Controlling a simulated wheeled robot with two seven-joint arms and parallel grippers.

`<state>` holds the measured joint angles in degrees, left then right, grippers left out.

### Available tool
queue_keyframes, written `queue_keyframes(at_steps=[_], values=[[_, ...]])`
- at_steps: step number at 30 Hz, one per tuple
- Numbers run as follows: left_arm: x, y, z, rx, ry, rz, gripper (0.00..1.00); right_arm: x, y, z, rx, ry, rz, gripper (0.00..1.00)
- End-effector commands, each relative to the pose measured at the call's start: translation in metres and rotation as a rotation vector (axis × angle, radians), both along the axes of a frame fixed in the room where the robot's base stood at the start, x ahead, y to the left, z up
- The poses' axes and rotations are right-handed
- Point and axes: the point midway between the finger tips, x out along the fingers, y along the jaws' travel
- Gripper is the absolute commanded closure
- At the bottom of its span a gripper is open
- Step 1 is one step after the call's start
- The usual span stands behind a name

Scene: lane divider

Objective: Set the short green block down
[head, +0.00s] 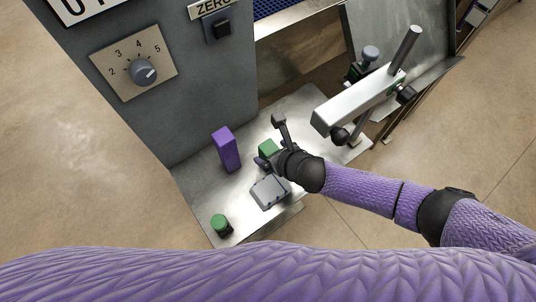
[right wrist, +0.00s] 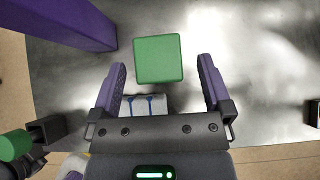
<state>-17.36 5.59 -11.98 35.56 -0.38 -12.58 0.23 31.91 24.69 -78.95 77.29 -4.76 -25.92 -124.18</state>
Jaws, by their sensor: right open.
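The short green block (head: 268,148) stands on the metal shelf (head: 197,186), right of a taller purple block (head: 226,149). In the right wrist view the green block (right wrist: 158,58) shows its square top, just ahead of and partly between the fingers. My right gripper (head: 272,157) is open around its near side, with a gap visible on each side and no finger touching it. Both purple fingers of the gripper (right wrist: 162,75) show spread in the right wrist view. In the head view the gripper hides part of the block. My left gripper is out of view.
A small grey tray-like object (head: 270,191) lies close in front of the gripper. A green button (head: 220,224) sits at the shelf's near corner. A grey cabinet with a dial (head: 143,72) rises behind left. A metal bar (head: 365,98) overhangs at the right.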

Motion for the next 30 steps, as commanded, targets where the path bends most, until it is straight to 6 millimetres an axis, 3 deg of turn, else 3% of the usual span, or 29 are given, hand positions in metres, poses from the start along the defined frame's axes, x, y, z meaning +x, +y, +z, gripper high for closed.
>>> queue_keyframes(at_steps=[1, 3, 11, 25, 30], values=[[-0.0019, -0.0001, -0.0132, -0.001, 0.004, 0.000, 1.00, 0.0044, 0.0046, -0.0146, 0.001, 0.002, 0.000, 0.00], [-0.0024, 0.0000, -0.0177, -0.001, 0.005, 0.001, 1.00, 0.0108, 0.0087, -0.0193, 0.000, 0.001, -0.001, 0.00], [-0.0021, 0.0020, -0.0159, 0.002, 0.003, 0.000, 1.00, 0.0142, 0.0106, -0.0173, -0.001, 0.000, 0.001, 0.00], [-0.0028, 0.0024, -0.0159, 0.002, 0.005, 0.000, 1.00, 0.0139, 0.0104, -0.0174, 0.000, 0.000, 0.000, 1.00], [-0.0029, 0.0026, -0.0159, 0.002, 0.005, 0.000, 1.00, 0.0140, 0.0104, -0.0173, 0.000, 0.000, 0.000, 1.00]])
